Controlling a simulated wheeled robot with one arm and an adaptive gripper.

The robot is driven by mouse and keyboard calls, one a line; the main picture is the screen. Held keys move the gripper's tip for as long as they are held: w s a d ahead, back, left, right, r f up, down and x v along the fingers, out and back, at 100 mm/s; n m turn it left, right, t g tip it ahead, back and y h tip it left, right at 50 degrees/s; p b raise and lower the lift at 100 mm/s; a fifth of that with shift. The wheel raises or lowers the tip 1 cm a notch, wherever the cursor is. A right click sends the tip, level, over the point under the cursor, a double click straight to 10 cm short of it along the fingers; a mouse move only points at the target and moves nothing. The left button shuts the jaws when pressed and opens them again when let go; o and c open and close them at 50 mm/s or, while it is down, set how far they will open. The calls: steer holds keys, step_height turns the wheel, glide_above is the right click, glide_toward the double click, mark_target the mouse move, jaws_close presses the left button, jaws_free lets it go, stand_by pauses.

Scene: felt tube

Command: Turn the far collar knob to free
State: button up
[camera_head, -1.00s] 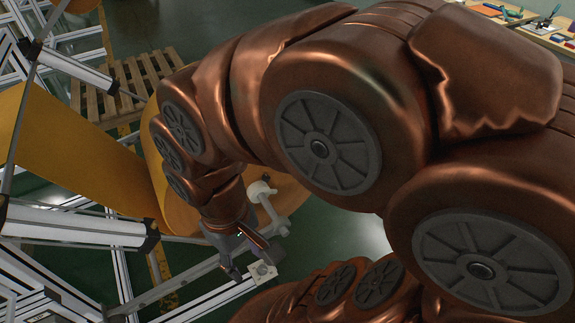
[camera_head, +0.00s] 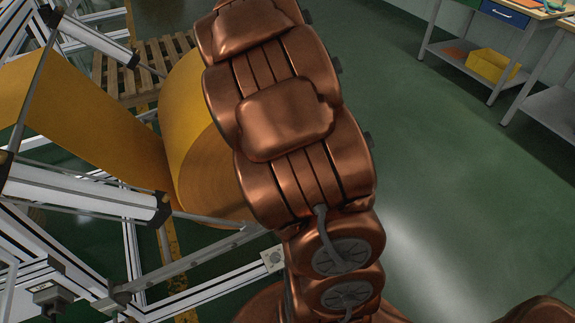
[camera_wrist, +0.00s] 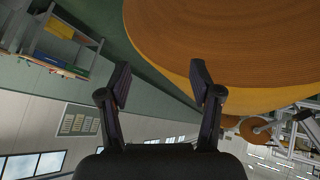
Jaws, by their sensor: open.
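The felt roll (camera_head: 200,150), a large orange-yellow coil, stands left of my arm in the head view, its right part hidden behind the arm. I cannot make out the far collar or its knob in either current view; my arm covers that end of the roll in the head view. My gripper (camera_wrist: 160,84) shows in the wrist view, its two dark fingers wide apart with nothing between them. The roll's round face (camera_wrist: 240,45) fills the upper right of that view, beyond the right finger. The gripper is out of sight in the head view.
A metal frame with white rollers (camera_head: 85,190) stands at the left. A wooden pallet (camera_head: 130,80) lies behind it. A workbench (camera_head: 490,60) with a yellow bin (camera_head: 492,66) stands at the upper right. Green floor (camera_head: 450,190) between is clear.

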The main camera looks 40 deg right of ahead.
steer(key=w+d+f+t+y+b, duration=0.1)
steer(key=w+d+f+t+b, duration=0.15)
steer(key=d+f, duration=0.5)
steer(key=w+d+f+t+y+b, duration=0.1)
steer(key=w+d+f+b, duration=0.2)
steer(key=f, duration=0.7)
steer(key=w+a+f+t+y+b, duration=0.1)
steer(key=a+f+t+y+b, duration=0.25)
steer(key=f, duration=1.25)
steer(key=shift+m+y, duration=0.4)
steer(key=shift+y, duration=0.35)
steer(key=x, duration=0.7)
steer(key=shift+s+a+p, duration=0.1)
steer(key=shift+p, duration=0.3)
steer(key=shift+w+f, duration=0.2)
steer(key=shift+w, duration=0.25)
